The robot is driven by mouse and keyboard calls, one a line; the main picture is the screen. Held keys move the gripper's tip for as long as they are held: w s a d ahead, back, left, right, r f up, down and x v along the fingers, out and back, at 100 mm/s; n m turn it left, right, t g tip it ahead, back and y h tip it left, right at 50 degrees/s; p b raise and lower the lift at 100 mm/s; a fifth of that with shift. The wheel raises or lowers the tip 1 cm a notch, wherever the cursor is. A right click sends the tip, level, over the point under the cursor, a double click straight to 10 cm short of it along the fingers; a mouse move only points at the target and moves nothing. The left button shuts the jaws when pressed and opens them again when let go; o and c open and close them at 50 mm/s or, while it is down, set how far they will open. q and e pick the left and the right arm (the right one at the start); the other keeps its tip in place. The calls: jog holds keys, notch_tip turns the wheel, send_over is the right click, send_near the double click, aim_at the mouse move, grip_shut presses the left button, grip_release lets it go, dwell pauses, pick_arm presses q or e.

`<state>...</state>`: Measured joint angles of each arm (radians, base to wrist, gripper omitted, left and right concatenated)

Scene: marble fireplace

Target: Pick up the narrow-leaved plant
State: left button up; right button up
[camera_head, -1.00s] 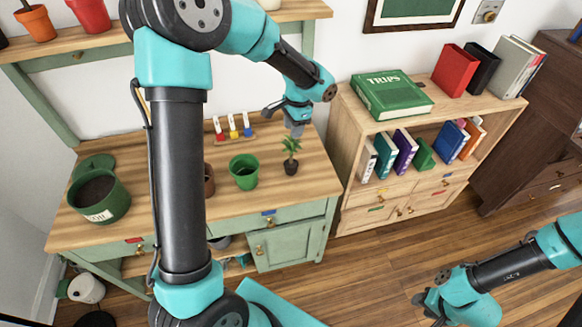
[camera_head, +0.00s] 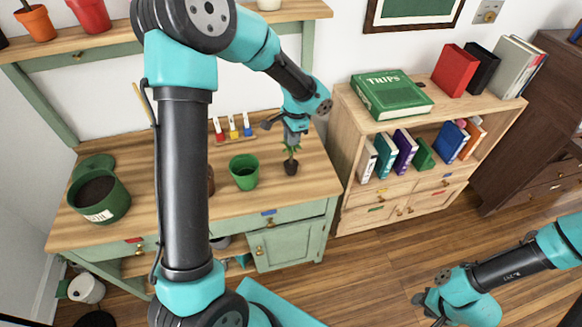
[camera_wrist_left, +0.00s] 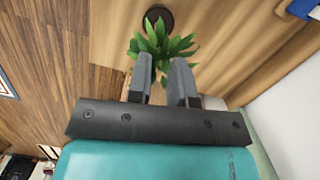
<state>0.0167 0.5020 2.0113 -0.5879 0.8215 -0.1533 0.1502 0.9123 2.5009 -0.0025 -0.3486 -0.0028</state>
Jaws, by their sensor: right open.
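The narrow-leaved plant (camera_head: 291,166) stands upright in a small dark pot on the wooden bench top, right of the green pot. In the left wrist view its green leaves (camera_wrist_left: 155,42) spread just beyond and between the fingertips, with the dark pot (camera_wrist_left: 158,17) past them. My left gripper (camera_head: 292,138) is directly above the plant, pointing down, and hides its upper leaves. Its two fingers (camera_wrist_left: 164,70) stand apart in the wrist view, with nothing clamped between them. My right gripper (camera_head: 430,304) is low at the bottom right, over the floor, far from the plant.
A green pot (camera_head: 244,173) stands left of the plant. A rack with red, blue and yellow items (camera_head: 232,130) is behind it. A large soil-filled pot (camera_head: 98,198) is at the bench's left end. A wooden bookcase (camera_head: 350,122) stands to the right of the bench.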

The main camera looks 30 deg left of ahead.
pick_arm(q)
grip_shut()
jog(key=shift+r, duration=0.1)
dwell(0.3)
jog(key=shift+r, duration=1.3)
jog(key=s+d+r, duration=0.2)
jog(key=s+d, duration=0.6)
jog(key=s, duration=0.5)
jog(key=shift+s+d, duration=0.2)
jog(key=shift+s, duration=0.15)
jog(key=shift+r, duration=0.1)
